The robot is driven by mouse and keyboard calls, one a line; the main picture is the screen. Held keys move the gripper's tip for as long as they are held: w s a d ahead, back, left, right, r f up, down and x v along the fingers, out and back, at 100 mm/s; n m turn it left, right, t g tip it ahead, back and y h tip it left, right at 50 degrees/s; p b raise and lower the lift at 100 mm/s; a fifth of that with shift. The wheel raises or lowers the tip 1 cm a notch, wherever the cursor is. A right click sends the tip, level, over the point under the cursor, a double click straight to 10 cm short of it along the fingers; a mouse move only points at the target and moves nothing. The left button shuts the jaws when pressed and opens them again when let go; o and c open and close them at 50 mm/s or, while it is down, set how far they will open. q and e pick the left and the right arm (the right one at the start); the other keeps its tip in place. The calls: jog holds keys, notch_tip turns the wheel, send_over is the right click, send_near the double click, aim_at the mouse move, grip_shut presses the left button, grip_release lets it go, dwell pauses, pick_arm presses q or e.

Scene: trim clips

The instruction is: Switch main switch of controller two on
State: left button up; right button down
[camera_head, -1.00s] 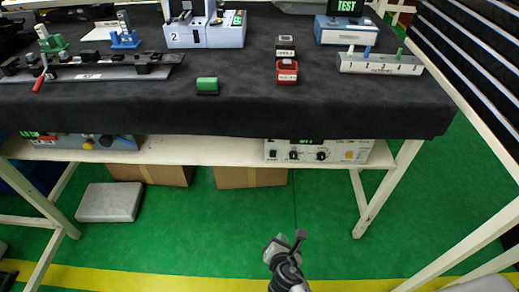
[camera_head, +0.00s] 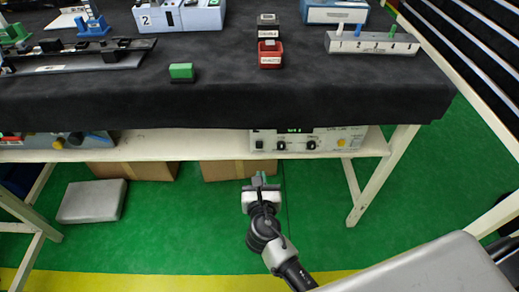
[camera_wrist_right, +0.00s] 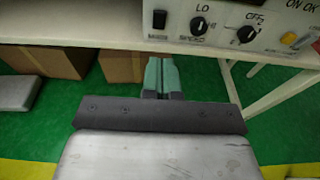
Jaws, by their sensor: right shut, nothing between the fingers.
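A pale controller box (camera_head: 310,139) sits on the shelf under the bench at the right. In the right wrist view its front panel (camera_wrist_right: 192,7) shows a small black switch (camera_wrist_right: 159,19) at the left, two round black knobs and a yellow button. The switch's label and setting are too blurred to read surely. My right gripper (camera_head: 259,180) is shut and empty, in front of and below the shelf, apart from the controller. Its shut fingers also show in the right wrist view (camera_wrist_right: 161,76), below the panel. My left gripper is not in view.
Another controller (camera_head: 77,140) sits on the shelf at the left. The white shelf edge (camera_head: 205,150) runs above my right gripper. Cardboard boxes (camera_head: 236,170) stand beneath it. A black-covered bench top (camera_head: 215,95) holds several devices. A white bench leg (camera_head: 384,175) stands to the right.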

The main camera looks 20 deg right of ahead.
aim_at(259, 144)
jog(key=x, duration=0.6)
jog(key=b+x, duration=0.1)
jog(key=x, duration=0.3)
jog(key=shift+r, duration=0.4)
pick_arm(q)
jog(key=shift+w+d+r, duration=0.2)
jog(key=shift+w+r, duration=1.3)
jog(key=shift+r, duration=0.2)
pick_arm(e)
jog(key=shift+w+d+r, duration=0.1)
jog(key=shift+w+d, duration=0.1)
jog(key=shift+w, duration=0.45)
jog(key=shift+w+r+g+p, duration=0.1)
jog(key=shift+w+g+p, duration=0.15)
jog(key=shift+p, duration=0.9)
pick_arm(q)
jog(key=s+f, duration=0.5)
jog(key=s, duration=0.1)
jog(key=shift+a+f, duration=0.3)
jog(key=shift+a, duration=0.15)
